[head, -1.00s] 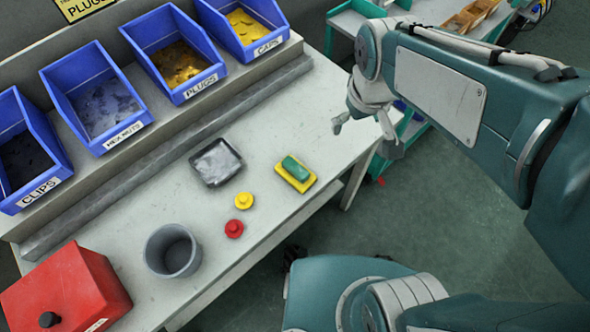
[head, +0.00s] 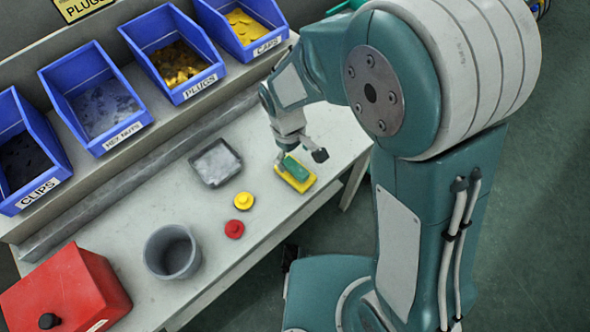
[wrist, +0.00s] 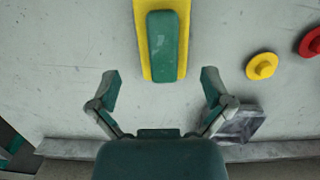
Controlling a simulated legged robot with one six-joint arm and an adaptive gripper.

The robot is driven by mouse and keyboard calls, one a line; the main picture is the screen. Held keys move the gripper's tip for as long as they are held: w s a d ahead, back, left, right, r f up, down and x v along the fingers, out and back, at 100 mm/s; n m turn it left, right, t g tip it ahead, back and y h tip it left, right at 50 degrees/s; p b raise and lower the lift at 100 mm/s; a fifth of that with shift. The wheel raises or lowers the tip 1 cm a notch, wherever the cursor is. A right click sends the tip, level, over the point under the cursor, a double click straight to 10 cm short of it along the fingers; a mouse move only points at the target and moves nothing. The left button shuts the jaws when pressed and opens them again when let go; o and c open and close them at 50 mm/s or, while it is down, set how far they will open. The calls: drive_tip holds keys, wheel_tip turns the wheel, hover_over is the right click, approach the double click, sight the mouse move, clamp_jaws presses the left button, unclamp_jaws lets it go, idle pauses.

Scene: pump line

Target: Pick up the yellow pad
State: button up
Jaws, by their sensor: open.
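The yellow pad (head: 304,184) lies flat on the grey bench, with a green block-shaped part (head: 294,167) on top of it. In the wrist view the yellow pad (wrist: 183,70) is at the top centre, its green top (wrist: 163,47) lying lengthwise between the lines of my fingers. My gripper (head: 300,157) is over the pad in the head view and hides part of its far end. In the wrist view my gripper (wrist: 160,88) is open with nothing between its fingers, and the pad shows beyond the fingertips.
A yellow knob (head: 244,200), a red knob (head: 234,229) and a small dark tray (head: 198,161) are left of the pad. A grey cup (head: 172,251) and a red box (head: 64,290) stand nearer. Blue bins (head: 189,87) line the back.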

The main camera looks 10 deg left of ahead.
sight(295, 166)
drive_tip(key=f, duration=0.3)
drive_tip(key=s+f, duration=0.1)
drive_tip(key=f, duration=0.1)
drive_tip(key=shift+d+f, duration=0.2)
drive_tip(key=shift+d, duration=0.1)
drive_tip(key=c, duration=0.9)
